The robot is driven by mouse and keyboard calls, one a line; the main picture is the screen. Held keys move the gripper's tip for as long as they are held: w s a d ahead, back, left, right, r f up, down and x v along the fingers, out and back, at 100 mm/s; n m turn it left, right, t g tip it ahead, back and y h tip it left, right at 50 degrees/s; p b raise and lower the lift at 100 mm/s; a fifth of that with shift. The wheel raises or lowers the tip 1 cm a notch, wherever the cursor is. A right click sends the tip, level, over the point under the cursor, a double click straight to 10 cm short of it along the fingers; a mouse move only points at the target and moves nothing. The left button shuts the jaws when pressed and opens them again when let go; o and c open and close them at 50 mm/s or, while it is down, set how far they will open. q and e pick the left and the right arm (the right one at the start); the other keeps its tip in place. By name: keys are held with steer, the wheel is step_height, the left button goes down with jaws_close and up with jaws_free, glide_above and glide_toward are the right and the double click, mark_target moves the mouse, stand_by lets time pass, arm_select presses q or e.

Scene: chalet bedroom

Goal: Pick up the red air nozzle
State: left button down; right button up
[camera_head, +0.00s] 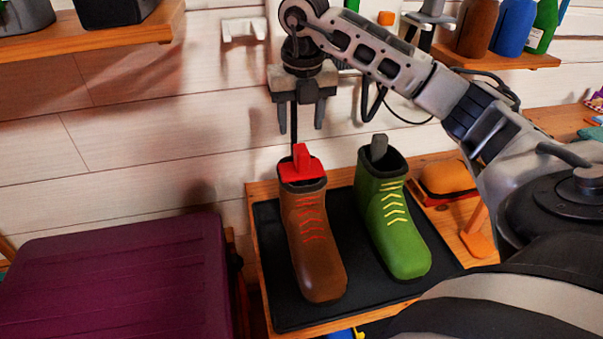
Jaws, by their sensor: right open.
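The red air nozzle (301,162) sits upright in the top opening of a brown boot (314,245) with red laces. My right gripper (301,128) is above it, fingers pointing down and apart, with nothing between them. A gap shows between the fingertips and the red nozzle. A thin dark line runs down from the gripper area to the nozzle; I cannot tell what it joins to. My left gripper is not in view.
A green boot (395,230) with a grey piece in its top stands to the right on the same black tray (284,303). A purple chest (115,285) is at the left. Shelves (95,40) with bottles line the wall. An orange-topped item (444,178) lies right.

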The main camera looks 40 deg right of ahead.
mark_target(302, 149)
step_height(302, 149, down, 3)
steer(key=shift+w+d+f, duration=0.1)
steer(key=shift+w+f, duration=0.05)
steer(key=shift+f, duration=2.75)
jaws_close()
